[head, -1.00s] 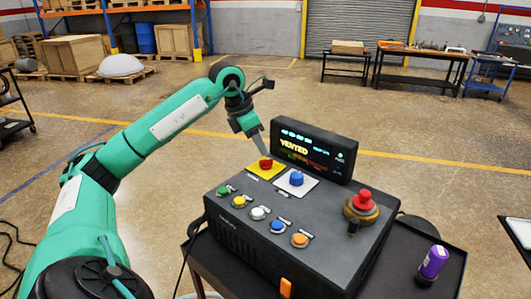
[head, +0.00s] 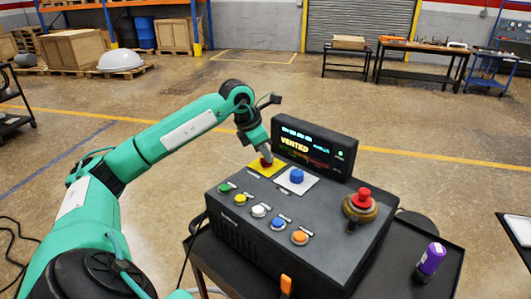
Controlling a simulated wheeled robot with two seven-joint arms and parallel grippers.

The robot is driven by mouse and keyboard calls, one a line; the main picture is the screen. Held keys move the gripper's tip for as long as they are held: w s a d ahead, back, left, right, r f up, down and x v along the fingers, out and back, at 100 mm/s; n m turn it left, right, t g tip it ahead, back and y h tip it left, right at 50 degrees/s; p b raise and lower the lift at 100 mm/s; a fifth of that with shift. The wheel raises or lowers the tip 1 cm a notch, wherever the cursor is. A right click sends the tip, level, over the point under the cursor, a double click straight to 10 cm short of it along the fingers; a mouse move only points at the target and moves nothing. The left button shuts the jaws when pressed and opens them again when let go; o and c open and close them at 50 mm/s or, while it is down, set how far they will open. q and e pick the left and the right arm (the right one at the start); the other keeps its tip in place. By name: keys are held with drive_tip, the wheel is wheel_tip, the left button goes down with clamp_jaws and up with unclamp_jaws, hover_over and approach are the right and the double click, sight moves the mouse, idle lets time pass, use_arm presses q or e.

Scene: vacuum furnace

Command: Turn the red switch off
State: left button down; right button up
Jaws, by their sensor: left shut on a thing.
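The red switch (head: 266,162) sits on a yellow plate (head: 262,171) at the back left of the dark control box (head: 290,222). My left gripper (head: 266,157) comes down on it from above and is shut on the switch knob. The fingers partly cover the knob, so its exact turn angle is hidden. A small display (head: 314,148) behind it reads "VENTED". My right gripper is not in view.
A blue knob (head: 297,176) on a white plate stands just right of the red switch. Several coloured buttons line the box front. A red mushroom button (head: 361,201) is at the right. A purple bottle (head: 431,260) stands on the cart (head: 448,282).

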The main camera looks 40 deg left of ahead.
use_arm(q)
drive_tip(key=shift+n+y+b, duration=0.4)
drive_tip(key=shift+n+b, duration=0.15)
drive_tip(key=shift+n, duration=0.55)
drive_tip(key=n+y, duration=0.1)
drive_tip(key=n, duration=0.1)
drive_tip(key=shift+d+n+t+b, duration=0.1)
drive_tip(key=shift+n+t+b, duration=0.2)
drive_tip(key=shift+b, duration=0.1)
drive_tip(key=n+y, duration=0.1)
drive_tip(key=n, duration=0.2)
drive_tip(key=shift+b, duration=0.4)
drive_tip(key=shift+d+n+y, duration=0.1)
drive_tip(key=shift+n+y, duration=0.8)
drive_tip(key=shift+n, duration=1.1)
drive_tip(key=shift+g, duration=0.4)
drive_tip(key=c, duration=1.5)
unclamp_jaws()
drive_tip(key=shift+r+b, duration=0.1)
drive_tip(key=shift+b, duration=0.2)
